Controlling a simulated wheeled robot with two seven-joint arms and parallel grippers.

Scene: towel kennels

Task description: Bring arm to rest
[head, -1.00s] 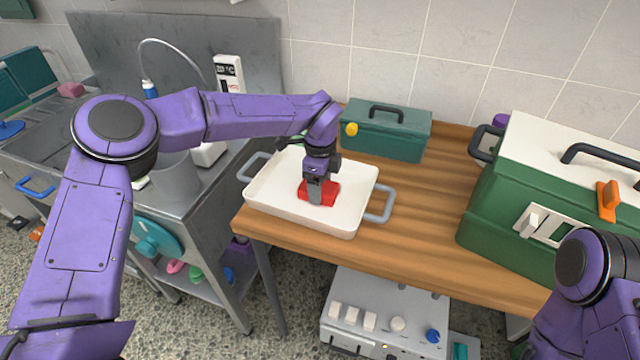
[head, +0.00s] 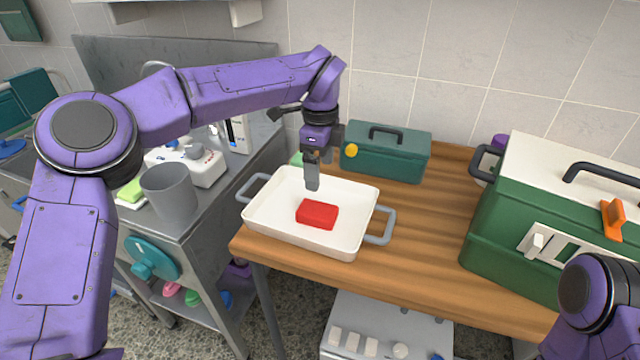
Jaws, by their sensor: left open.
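My left gripper (head: 312,184) points straight down above the white tray (head: 270,228) in the head view. It is open and empty, raised clear of the red block (head: 317,214). The red block lies flat on the tray floor, near the middle. My left arm reaches in from the left, over the sink counter and the table. Part of my right arm shows at the lower right corner; its gripper is out of the picture.
A teal toolbox (head: 386,155) stands behind the tray. A large green and white case (head: 500,220) fills the table's right side. A grey cup (head: 170,192) stands on the metal counter to the left. Bare wooden table (head: 425,215) lies between tray and case.

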